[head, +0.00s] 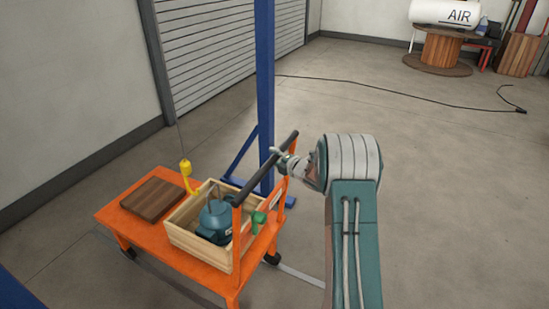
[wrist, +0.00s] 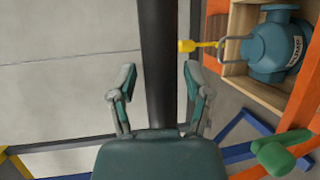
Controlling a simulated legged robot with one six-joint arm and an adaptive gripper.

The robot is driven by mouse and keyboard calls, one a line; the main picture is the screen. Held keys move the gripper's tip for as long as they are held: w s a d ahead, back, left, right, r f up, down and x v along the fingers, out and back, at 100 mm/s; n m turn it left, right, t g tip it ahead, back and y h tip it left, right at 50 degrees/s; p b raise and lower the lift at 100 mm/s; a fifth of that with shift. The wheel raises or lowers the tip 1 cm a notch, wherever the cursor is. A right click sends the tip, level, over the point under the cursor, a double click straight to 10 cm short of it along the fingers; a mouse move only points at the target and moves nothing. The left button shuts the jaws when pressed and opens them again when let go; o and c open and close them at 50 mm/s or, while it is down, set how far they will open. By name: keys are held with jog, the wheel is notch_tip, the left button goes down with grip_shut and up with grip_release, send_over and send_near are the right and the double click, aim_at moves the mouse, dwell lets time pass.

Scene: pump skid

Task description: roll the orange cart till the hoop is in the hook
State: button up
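The orange cart (head: 150,232) stands at the lower left with a black push bar (head: 262,172) on orange posts. On it, a wooden crate (head: 190,249) holds a teal pump (head: 215,218). The pump's grey hoop (wrist: 226,50) points up in the crate. A yellow hook (head: 186,168) is left of the hoop in the head view; in the wrist view the yellow hook (wrist: 187,46) ends close to the hoop, and I cannot tell whether they touch. My gripper (wrist: 158,78) is open, with the bar between its fingers and gaps showing on both sides.
A brown wooden block (head: 152,204) lies on the cart. A blue post (head: 265,80) with a braced foot stands behind the cart. A black cable (head: 400,96) crosses the floor near a wooden spool (head: 440,50).

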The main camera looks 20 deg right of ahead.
grip_shut()
jog(key=w+a, duration=0.7)
jog(key=w, duration=0.2)
jog(key=shift+w+a, duration=0.25)
jog(key=shift+w, duration=0.1)
jog(key=shift+s, duration=0.1)
jog(key=shift+o, duration=2.1)
grip_release()
jog(key=shift+r, duration=0.15)
jog(key=shift+o, duration=0.3)
jog(key=shift+s, duration=0.1)
